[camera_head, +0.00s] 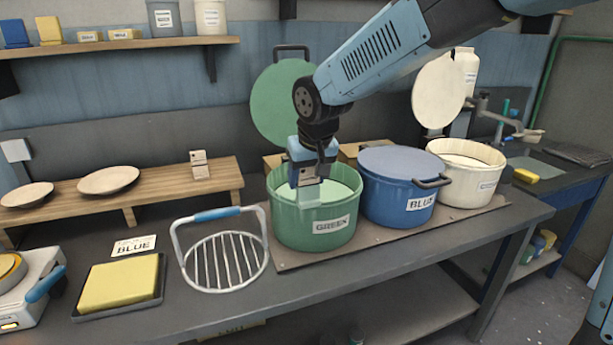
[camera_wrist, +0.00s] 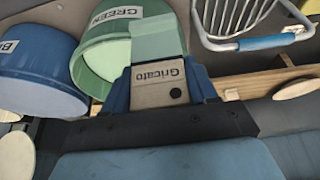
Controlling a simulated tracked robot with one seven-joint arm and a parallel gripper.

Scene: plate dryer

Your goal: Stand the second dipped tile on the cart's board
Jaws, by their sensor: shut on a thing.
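My gripper (camera_head: 308,172) is shut on a beige tile (camera_head: 303,178) over the open green pot (camera_head: 300,235). The tile's lower end is pale green and shows in front of the pot's inside, out of the glaze. In the wrist view the tile (camera_wrist: 160,92) sits between both fingers, with the print "Gricato", a dark hole and a pale green far end. A second beige tile (camera_head: 199,165) stands on a wooden bench shelf (camera_head: 165,188) at the left. I cannot make out the cart's board in either view.
The green lid (camera_head: 278,105) stands raised behind its pot. The lidded blue pot (camera_head: 400,190) and open white pot (camera_head: 467,175) stand to the right. A wire basket (camera_head: 222,262), yellow sponge (camera_head: 118,283) and "BLUE" card (camera_head: 133,245) lie left. Two plates (camera_head: 108,180) rest on the shelf.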

